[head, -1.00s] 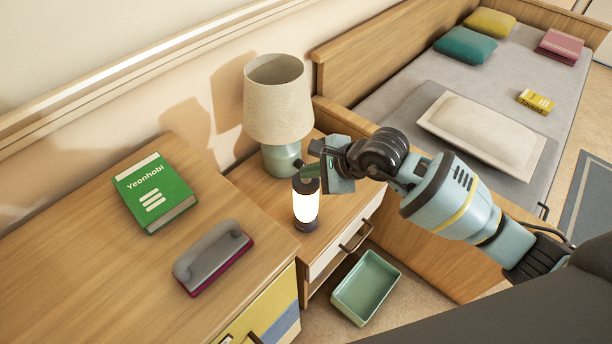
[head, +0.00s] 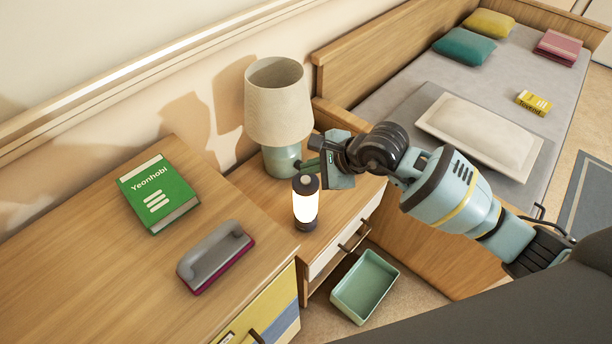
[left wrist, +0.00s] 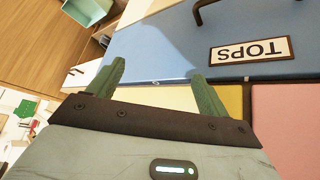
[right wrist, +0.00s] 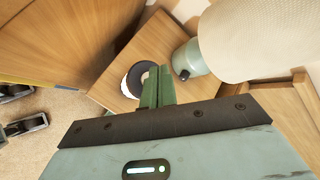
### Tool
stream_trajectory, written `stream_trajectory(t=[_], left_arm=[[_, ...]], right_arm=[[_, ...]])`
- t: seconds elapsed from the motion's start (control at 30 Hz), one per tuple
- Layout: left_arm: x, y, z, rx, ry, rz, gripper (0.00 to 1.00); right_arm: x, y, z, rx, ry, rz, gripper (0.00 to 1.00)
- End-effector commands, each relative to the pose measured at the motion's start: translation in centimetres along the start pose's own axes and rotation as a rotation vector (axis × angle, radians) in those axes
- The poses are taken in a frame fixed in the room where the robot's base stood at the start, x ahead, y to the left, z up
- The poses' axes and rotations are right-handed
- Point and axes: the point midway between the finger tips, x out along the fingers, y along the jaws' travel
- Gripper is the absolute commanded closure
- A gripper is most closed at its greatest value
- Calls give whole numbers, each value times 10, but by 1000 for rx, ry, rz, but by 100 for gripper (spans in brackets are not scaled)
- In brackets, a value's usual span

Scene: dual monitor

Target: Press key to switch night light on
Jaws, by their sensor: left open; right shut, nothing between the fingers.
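The night light (head: 305,208) is a small lantern with a dark cap, a dark base and a bright, glowing white body. It stands upright on the nightstand (head: 340,228), and also shows partly behind the fingers in the right wrist view (right wrist: 131,84). A round, lighter spot shows on its cap. My right gripper (head: 303,166) is shut and empty, just above and behind the cap, apparently apart from it. Its closed fingers show in the right wrist view (right wrist: 158,72). My left gripper (left wrist: 158,78) is open and empty, facing drawer fronts; it is outside the head view.
A table lamp (head: 279,100) stands right behind the night light, close to my right fingers. A green book (head: 155,192) and a grey-and-magenta brush-like object (head: 214,257) lie on the dresser (head: 95,265). A green tray (head: 366,286) is on the floor; a bed (head: 400,85) is at the right.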

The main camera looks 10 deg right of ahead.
Motion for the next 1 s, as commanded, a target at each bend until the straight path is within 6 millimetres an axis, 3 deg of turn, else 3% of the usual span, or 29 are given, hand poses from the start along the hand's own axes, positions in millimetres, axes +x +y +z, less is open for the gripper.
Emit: stream_trajectory(t=[0.5,1.0], left_arm=[[-17,-1,-36,8,51,-5,21],[-17,-1,-36,8,51,-5,21]], right_arm=[[-33,-25,24,-3,0,-3,100],[-33,-24,24,-1,0,0,100]])
